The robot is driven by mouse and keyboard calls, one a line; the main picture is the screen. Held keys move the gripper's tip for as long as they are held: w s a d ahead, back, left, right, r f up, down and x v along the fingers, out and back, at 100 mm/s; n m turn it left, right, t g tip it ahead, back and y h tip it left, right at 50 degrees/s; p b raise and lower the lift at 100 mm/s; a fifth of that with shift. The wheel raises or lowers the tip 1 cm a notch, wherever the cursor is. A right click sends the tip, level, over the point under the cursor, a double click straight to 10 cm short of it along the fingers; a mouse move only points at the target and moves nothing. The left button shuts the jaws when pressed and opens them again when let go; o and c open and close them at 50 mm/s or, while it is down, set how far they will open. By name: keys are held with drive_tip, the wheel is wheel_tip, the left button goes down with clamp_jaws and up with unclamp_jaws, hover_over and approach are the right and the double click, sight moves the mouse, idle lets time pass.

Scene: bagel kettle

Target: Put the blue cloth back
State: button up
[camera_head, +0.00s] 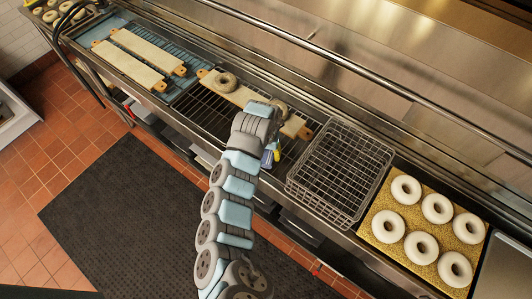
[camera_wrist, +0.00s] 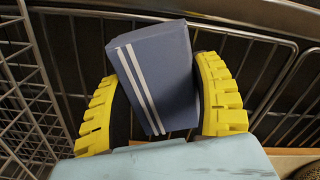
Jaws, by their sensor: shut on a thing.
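The blue cloth (camera_wrist: 155,75) shows in the wrist view as a folded, block-like bundle with two white stripes. My gripper (camera_wrist: 158,90) has its yellow fingers on either side of it and is shut on it. In the head view, a small part of the blue cloth (camera_head: 267,158) shows beside a yellow finger of my gripper (camera_head: 274,156). The cloth is in front of the metal grate in the wrist view. My arm hides most of the gripper in the head view. I cannot tell the gap between cloth and grate.
An empty wire basket (camera_head: 341,172) stands to the right of my gripper. Farther right, a golden board (camera_head: 407,217) holds several pale bagels. A long board (camera_head: 240,94) with bagels lies on the grate (camera_head: 206,108) behind my arm. Two more boards lie at the left.

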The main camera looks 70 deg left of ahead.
sight(266, 153)
drive_tip(key=o, duration=1.2)
wheel_tip(266, 153, up, 12)
drive_tip(key=p, duration=0.1)
drive_tip(key=shift+p, duration=0.35)
